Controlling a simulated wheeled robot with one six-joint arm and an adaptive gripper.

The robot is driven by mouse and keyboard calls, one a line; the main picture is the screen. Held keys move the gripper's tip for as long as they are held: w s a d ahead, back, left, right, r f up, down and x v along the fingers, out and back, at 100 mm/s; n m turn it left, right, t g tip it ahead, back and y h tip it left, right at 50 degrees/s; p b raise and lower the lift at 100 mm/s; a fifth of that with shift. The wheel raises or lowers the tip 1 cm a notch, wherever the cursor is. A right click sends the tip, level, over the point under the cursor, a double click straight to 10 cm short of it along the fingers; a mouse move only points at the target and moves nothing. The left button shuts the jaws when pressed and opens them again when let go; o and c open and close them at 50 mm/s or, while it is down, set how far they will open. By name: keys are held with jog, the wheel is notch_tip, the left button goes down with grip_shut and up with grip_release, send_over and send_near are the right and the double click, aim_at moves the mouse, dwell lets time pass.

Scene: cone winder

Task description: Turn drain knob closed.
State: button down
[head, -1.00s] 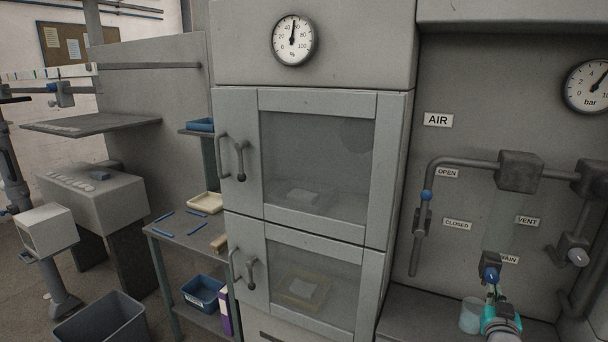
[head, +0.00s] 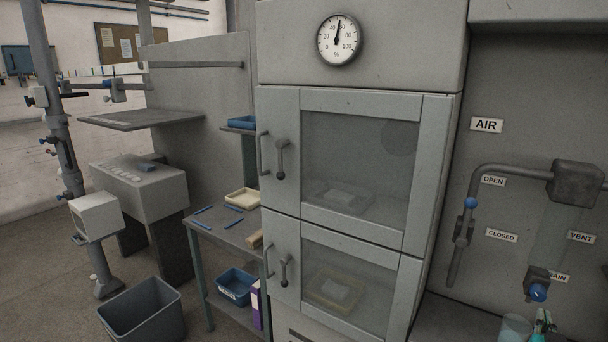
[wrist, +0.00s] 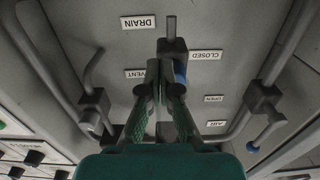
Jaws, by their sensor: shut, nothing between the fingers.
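The drain knob (head: 538,291) is blue and sits under a dark valve block, beside the partly hidden DRAIN label (head: 558,278), at the lower right of the head view. In the wrist view the DRAIN label (wrist: 138,22) shows upside down. There the blue knob (wrist: 180,72) is partly hidden behind the fingertips. My gripper (wrist: 159,75) is shut and empty, with its tips pointing at the valve. In the head view, my green gripper (head: 544,318) shows just below the knob, cut off by the lower edge. I cannot tell whether it touches the knob.
A bent pipe (head: 500,172) with a blue-handled valve (head: 470,204) runs beside the OPEN and CLOSED (head: 501,235) labels. A grey two-door cabinet (head: 431,170) stands left of the panel. A bin (head: 143,312) is on the floor.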

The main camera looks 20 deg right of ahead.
jog(key=shift+v, duration=2.1)
jog(key=s+a+f+n+t+y, duration=0.15)
jog(key=a+f, duration=0.35)
jog(key=a, duration=0.5)
jog(key=s+a+f+n+t+y, duration=0.1)
jog(key=s+a+f+n+y, duration=0.2)
jog(key=a, duration=0.6)
jog(key=s+a+f+n+t+y, duration=0.1)
jog(key=s+a+f+y, duration=0.1)
jog(key=a+f, duration=0.6)
jog(key=s+a+r+n+y, duration=0.2)
jog(key=s+a+y, duration=0.1)
jog(key=s+a, duration=0.5)
jog(key=s+a+r+n+y, duration=0.2)
jog(key=s+a+y, duration=0.2)
jog(key=s+a, duration=0.4)
jog(key=v, duration=0.5)
jog(key=shift+a+f, duration=0.2)
